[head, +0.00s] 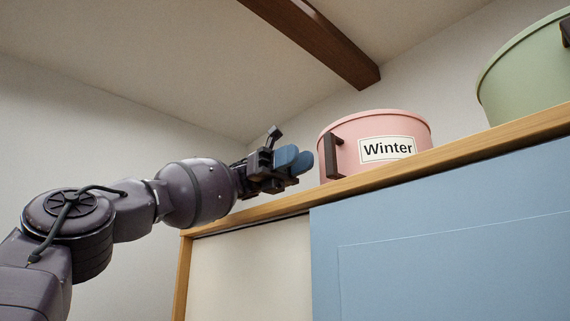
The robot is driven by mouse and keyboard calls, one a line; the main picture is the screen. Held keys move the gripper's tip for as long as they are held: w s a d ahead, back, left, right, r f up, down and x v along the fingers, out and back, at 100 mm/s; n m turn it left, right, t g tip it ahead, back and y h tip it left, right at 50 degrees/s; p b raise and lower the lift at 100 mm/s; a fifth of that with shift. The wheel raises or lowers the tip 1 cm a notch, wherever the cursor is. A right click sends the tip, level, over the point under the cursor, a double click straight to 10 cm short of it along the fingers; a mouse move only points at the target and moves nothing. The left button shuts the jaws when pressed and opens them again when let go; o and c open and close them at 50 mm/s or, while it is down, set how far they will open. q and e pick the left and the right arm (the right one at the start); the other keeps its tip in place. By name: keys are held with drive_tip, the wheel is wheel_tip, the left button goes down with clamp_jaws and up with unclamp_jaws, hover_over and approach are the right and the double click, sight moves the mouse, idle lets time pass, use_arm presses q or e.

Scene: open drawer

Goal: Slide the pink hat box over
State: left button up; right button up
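The pink hat box (372,127) stands upright on top of a tall cabinet, right of centre in the head view. It has a lid, a white "Winter" label and a dark brown handle on its left side. My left gripper (294,160) is just left of the box, above the cabinet's top edge. Its two blue fingertips lie against each other, with nothing seen between them. A narrow strip of wall shows between the fingertips and the box, so they look apart. My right gripper is not in view.
A green box (525,75) stands on the cabinet top at the right, with a gap between it and the pink one. The cabinet's wooden top edge (460,157) runs below them. A dark ceiling beam (315,40) is overhead. The cabinet top left of the pink box looks clear.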

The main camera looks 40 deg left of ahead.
sight(326, 146)
use_arm(q)
drive_tip(key=shift+s+d, duration=0.2)
drive_tip(key=shift+d, duration=3.25)
drive_tip(key=shift+c, duration=0.2)
clamp_jaws()
